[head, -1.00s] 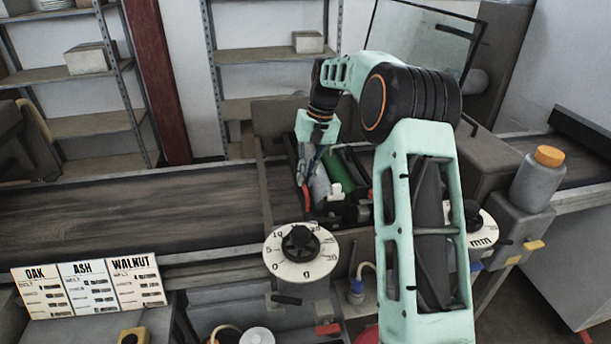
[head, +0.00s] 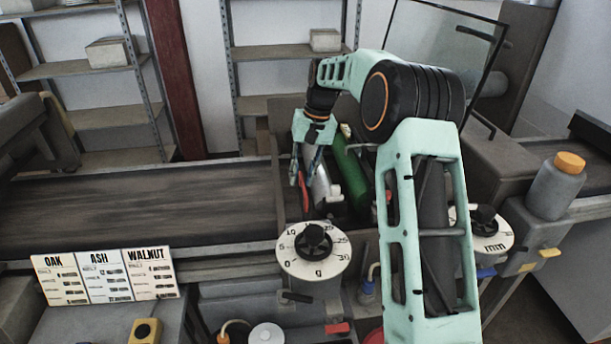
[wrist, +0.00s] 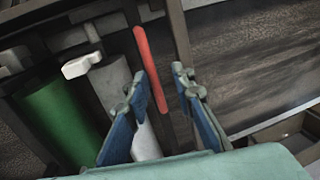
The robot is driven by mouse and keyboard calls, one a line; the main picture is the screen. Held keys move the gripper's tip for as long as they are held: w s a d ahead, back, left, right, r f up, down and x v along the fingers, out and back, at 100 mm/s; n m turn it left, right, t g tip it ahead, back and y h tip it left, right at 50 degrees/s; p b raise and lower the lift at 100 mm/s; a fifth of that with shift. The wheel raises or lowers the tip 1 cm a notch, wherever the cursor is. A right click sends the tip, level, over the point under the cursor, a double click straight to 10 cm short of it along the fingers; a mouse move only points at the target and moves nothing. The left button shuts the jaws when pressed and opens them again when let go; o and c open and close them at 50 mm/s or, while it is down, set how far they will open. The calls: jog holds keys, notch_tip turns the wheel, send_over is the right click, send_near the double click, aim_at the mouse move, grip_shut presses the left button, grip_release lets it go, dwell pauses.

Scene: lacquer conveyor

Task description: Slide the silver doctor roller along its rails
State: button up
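The silver doctor roller (head: 321,187) is a grey cylinder in the machine's bay, left of a green roller (head: 351,172). A white tab (head: 334,193) is at its near end. In the wrist view the silver roller (wrist: 116,82) runs beside the green roller (wrist: 55,115) with a gap between them. A red bar (wrist: 150,68) lies along its other side. My gripper (wrist: 163,88) is open and low over the roller, its blue fingers apart. One finger overlaps the silver roller in the picture; contact cannot be told. The gripper (head: 308,168) also shows in the head view.
A dark conveyor belt (head: 140,205) runs to the left of the bay. Two white dials (head: 314,262) are on the front. Sign cards (head: 105,276) stand at the lower left. A grey bottle with an orange cap (head: 556,188) stands at the right.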

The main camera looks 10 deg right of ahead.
jog(key=shift+d, duration=0.15)
jog(key=shift+r, duration=0.1)
jog(key=v, duration=1.1)
jog(key=shift+r, duration=0.3)
